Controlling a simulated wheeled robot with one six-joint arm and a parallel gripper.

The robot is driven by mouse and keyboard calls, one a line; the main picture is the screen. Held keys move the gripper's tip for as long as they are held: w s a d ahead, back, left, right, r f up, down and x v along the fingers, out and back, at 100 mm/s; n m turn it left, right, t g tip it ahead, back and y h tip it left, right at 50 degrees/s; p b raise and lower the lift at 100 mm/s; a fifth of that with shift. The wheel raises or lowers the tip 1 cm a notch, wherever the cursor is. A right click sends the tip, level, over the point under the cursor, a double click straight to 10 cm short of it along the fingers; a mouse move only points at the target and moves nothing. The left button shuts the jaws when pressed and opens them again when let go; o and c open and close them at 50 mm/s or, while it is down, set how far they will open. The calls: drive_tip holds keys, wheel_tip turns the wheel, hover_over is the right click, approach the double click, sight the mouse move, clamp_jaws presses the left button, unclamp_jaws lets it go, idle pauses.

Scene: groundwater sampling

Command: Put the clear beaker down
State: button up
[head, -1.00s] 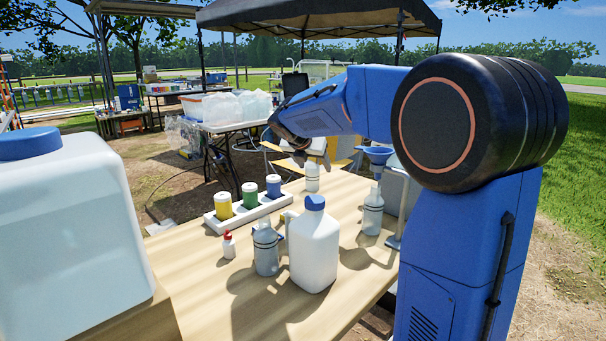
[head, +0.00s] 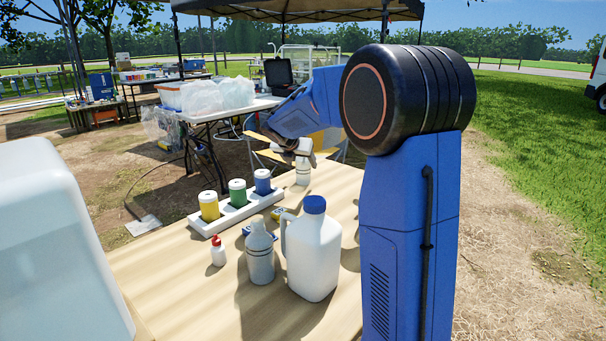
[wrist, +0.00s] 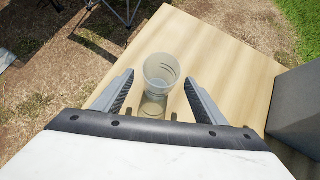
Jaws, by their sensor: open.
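The clear beaker (wrist: 160,70) stands on the wooden table (wrist: 215,60) in the wrist view, near the table's far end. It also shows in the head view (head: 303,174), below my gripper (head: 298,150). In the wrist view my gripper (wrist: 159,80) is open, with one finger on each side of the beaker and a visible gap to each. The palm side of my gripper hides the table nearest the wrist camera.
A white rack (head: 236,212) holds yellow, green and blue jars. A red-capped bottle (head: 218,252), a grey bottle (head: 260,252) and a blue-capped jug (head: 314,250) stand nearer. A grey box (wrist: 298,108) is right of the beaker. A large white container (head: 50,250) fills the left.

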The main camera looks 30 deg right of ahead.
sight(306, 168)
drive_tip(key=shift+x, duration=3.8)
drive_tip(key=shift+r, duration=0.1)
drive_tip(key=c, duration=1.2)
drive_tip(key=shift+d+r, duration=0.1)
